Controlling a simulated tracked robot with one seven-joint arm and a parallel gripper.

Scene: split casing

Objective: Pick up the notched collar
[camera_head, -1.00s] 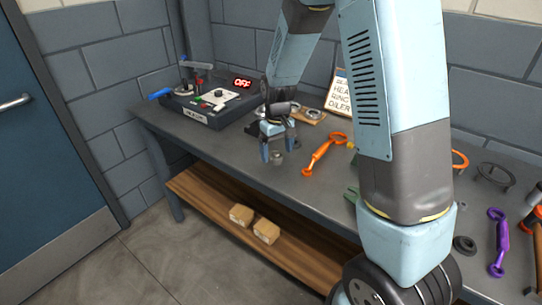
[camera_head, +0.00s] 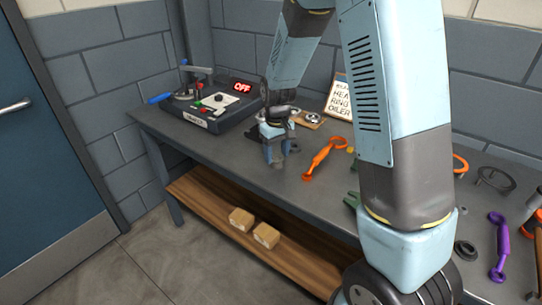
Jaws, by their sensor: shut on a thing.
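My gripper (camera_head: 277,154) reaches down to the grey workbench, left of an orange tool. It is shut on a small dark grey piece, which I take to be the notched collar (camera_head: 277,162). The collar is mostly hidden between the fingers, and its notch is too small to make out. The fingertips are low, at or just above the bench top; I cannot tell whether the collar still touches it.
The orange tool (camera_head: 322,157) lies right of my gripper. A dark device with an OFF display (camera_head: 210,106) stands at the back left. A sign (camera_head: 339,98) stands behind. A purple tool (camera_head: 499,246) and a dark ring (camera_head: 465,250) lie at the right. The front-left bench is clear.

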